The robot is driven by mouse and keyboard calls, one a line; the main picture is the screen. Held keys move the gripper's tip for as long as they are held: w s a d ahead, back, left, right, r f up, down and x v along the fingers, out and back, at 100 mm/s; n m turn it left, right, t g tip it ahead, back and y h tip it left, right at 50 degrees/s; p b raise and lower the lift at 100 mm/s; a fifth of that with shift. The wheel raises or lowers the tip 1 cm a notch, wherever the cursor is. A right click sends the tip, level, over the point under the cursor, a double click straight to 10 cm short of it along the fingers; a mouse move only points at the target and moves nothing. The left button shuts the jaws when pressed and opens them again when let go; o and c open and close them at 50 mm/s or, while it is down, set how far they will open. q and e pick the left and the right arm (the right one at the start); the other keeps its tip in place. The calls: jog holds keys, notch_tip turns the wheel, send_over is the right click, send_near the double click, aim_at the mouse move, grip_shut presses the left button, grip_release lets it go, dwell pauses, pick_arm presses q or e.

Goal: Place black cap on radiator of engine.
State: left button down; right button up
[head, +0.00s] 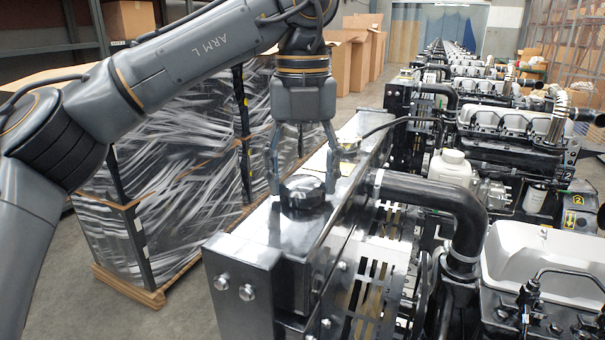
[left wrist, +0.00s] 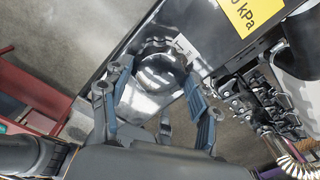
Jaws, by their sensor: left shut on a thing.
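The black cap (head: 303,192) is a round, ribbed dark piece at the top of the near engine's radiator (head: 255,240). My left gripper (head: 302,178) points straight down, with one finger on each side of the cap, and is shut on it. The cap is on or just above the radiator's glossy top; I cannot tell whether it is fully seated. In the left wrist view, a shiny round surface (left wrist: 160,72), which looks like the cap, sits between the blue-grey fingers of the left gripper (left wrist: 158,88). My right gripper is not in view.
A thick black hose (head: 425,192) runs from the radiator to the engine on the right. Plastic-wrapped crates (head: 165,190) stand to the left. A row of engines (head: 510,125) recedes behind. Cardboard boxes (head: 350,60) stand at the back, and a shelf rack (head: 575,45) is at far right.

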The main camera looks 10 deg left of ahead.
aim_at(303, 180)
pick_arm(q)
jog(key=c, duration=0.6)
grip_release()
jog(key=shift+o, duration=1.2)
jog(key=shift+f, duration=0.1)
notch_tip(303, 180, up, 12)
jog(key=p, duration=0.3)
jog(key=shift+r, duration=0.2)
